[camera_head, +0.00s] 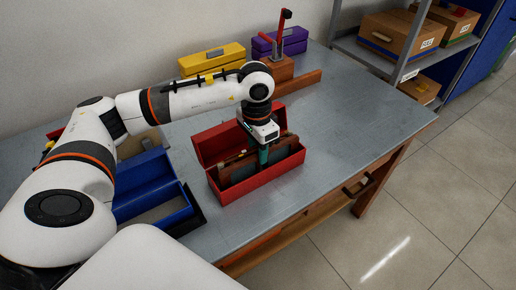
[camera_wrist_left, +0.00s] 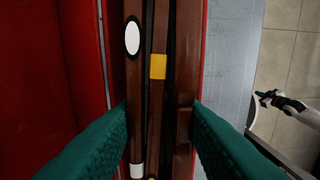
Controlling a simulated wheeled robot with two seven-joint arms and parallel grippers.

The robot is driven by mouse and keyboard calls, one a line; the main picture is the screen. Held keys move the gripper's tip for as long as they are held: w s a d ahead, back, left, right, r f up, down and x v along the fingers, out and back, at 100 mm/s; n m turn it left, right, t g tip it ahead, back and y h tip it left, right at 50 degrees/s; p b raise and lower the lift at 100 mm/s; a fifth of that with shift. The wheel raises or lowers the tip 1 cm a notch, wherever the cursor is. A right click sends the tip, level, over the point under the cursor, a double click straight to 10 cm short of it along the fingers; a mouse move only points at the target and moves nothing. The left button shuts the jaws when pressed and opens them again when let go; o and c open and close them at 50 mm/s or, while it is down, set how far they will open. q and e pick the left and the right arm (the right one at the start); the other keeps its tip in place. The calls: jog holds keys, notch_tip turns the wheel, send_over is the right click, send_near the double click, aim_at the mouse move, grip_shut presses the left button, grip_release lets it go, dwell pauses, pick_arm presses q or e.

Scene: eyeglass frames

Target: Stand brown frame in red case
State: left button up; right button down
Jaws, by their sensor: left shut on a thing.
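The open red case (camera_head: 262,188) stands on the grey table near its front edge, its lid raised at the back. Brown frames (camera_head: 238,167) stand in it, partly hidden by my gripper. My left gripper (camera_head: 264,156) reaches down into the case, shut on a brown frame. In the left wrist view, brown bars run between its teal fingers (camera_wrist_left: 160,115); one has a white oval mark, another a yellow patch. Which bars the fingers press on is hard to tell. My right gripper (camera_wrist_left: 265,98) seems to show small and far off at right, beyond the table.
A blue case (camera_head: 148,190) stands open left of the red one, partly behind my arm. Yellow (camera_head: 212,60) and purple (camera_head: 279,42) cases and a wooden stand (camera_head: 280,70) with a red-handled tool are at the back. The table's right side is clear.

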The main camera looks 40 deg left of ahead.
dwell(0.4)
pick_arm(q)
jog(key=o, duration=1.2)
jog(key=shift+r+p, duration=2.45)
jog(key=shift+r, duration=2.55)
